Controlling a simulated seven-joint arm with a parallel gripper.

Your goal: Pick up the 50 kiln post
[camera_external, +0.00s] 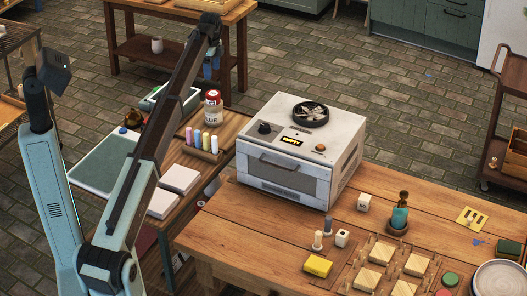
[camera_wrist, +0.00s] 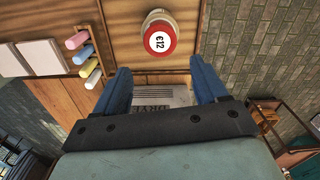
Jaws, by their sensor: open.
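My gripper (camera_wrist: 160,74) is open, with its two blue fingers apart and nothing held between them. In the external view my gripper (camera_external: 210,70) is high, above the back of the side bench, and partly hidden by my arm. Small post-like pieces stand on the wooden table in the external view: a white cube (camera_external: 363,203), another white cube (camera_external: 342,238), a pale cylinder (camera_external: 317,241) and a grey cylinder (camera_external: 328,226). Their marks are too small to read, so I cannot tell which is the 50 kiln post. My gripper is far from them, to the upper left.
A white kiln (camera_external: 285,185) stands between my gripper and the small pieces. A red-and-white jar (camera_external: 212,110) stands near my gripper, and its red top (camera_wrist: 158,40) shows in the wrist view. A yellow sponge (camera_external: 318,265) and wooden squares (camera_external: 382,252) crowd the table's front.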

